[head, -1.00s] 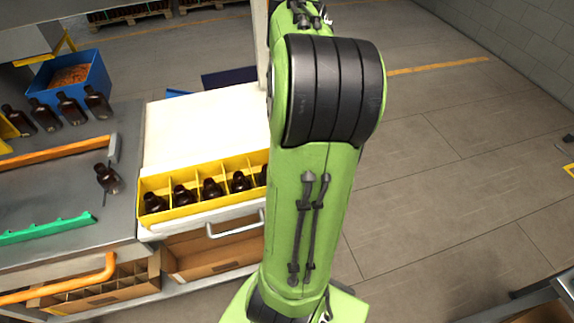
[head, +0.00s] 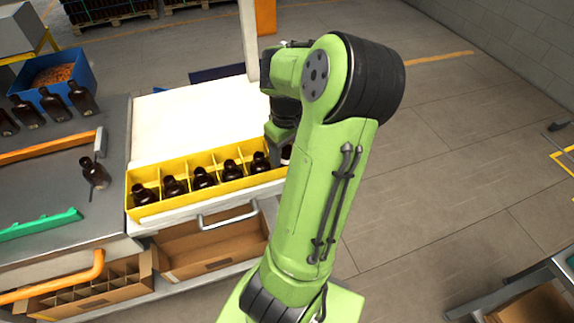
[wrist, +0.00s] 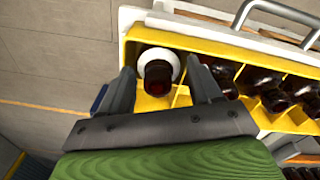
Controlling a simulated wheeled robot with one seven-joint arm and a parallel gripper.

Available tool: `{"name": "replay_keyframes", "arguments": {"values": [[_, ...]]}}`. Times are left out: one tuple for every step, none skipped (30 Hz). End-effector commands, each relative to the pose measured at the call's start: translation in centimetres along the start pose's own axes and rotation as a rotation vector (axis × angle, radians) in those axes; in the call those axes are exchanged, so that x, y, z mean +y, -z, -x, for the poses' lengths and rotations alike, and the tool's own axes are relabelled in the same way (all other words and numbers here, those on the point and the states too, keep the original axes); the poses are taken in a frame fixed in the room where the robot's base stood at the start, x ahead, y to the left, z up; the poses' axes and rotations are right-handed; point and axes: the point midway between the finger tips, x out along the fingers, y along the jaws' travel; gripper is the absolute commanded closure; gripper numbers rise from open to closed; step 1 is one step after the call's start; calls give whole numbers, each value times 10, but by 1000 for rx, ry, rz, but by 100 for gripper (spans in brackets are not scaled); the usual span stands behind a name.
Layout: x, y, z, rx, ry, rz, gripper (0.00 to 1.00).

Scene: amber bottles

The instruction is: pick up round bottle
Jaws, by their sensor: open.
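The round bottle (wrist: 158,72) stands in the end compartment of the yellow crate (wrist: 140,36), seen from above in the wrist view with a dark reddish top and a white round part around it. My gripper (wrist: 160,66) is open, with one finger on each side of the bottle in that view. Whether the fingers touch it cannot be told. In the head view only a small pale part of the bottle (head: 286,153) shows beside my arm. The crate (head: 130,190) also shows there; my arm hides its right end.
Several amber bottles (head: 203,177) stand in the crate's other compartments. One bottle (head: 95,172) stands on the grey table (head: 50,190) to the left. A blue bin (head: 50,75) and more bottles stand behind. The white surface (head: 190,125) behind the crate is clear.

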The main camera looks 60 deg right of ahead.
Motion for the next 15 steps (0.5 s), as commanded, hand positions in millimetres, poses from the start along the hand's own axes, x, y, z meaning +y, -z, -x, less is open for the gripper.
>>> {"name": "replay_keyframes", "arguments": {"values": [[-5,-8,-11,-27,33,1,38],[-5,-8,-11,-27,33,1,38],[-5,-8,-12,-28,34,0,38],[-5,-8,-12,-28,35,0,38],[-5,-9,-12,-29,35,0,43],[-5,-9,-12,-29,36,0,49],[-5,-9,-12,-29,36,0,54],[-6,-9,-12,-30,37,0,58],[-6,-9,-12,-30,38,1,64],[-6,-9,-12,-30,39,1,69],[-6,-9,-12,-30,39,1,74],[-6,-9,-12,-30,40,2,80],[-6,-9,-13,-30,40,2,83],[-6,-9,-13,-30,40,2,83],[-6,-9,-13,-30,40,2,83]]}}
